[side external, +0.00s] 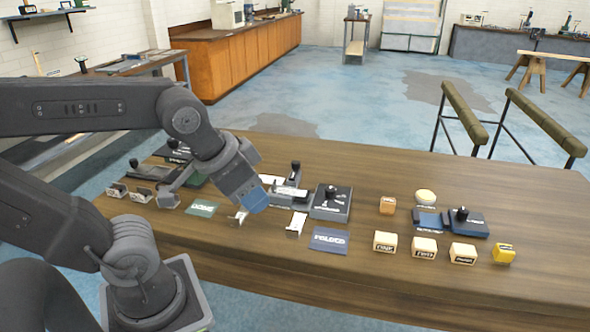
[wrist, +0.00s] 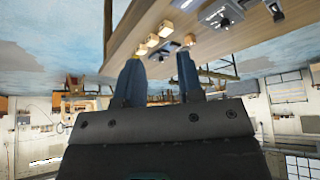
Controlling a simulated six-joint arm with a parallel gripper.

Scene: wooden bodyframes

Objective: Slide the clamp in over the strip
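My gripper (side external: 256,203) hangs over the middle left of the wooden table in the side view, above and behind a small metal bracket. In the wrist view its two blue fingers (wrist: 158,62) stand apart with nothing between them. A dark block with a black knob (side external: 332,201) stands right of my gripper. A light-coloured strip-like part and a dark upright handle (side external: 291,188) lie just left of that block, partly hidden by my gripper. Another metal bracket (side external: 297,223) stands in front of them. I cannot tell for certain which part is the clamp or the strip.
A blue plate (side external: 330,240) and a green plate (side external: 203,207) lie flat on the table (side external: 400,290). Several small lettered blocks, including a yellow one (side external: 503,253), stand on the right. A blue knobbed unit (side external: 466,222) is behind them. The front right tabletop is clear.

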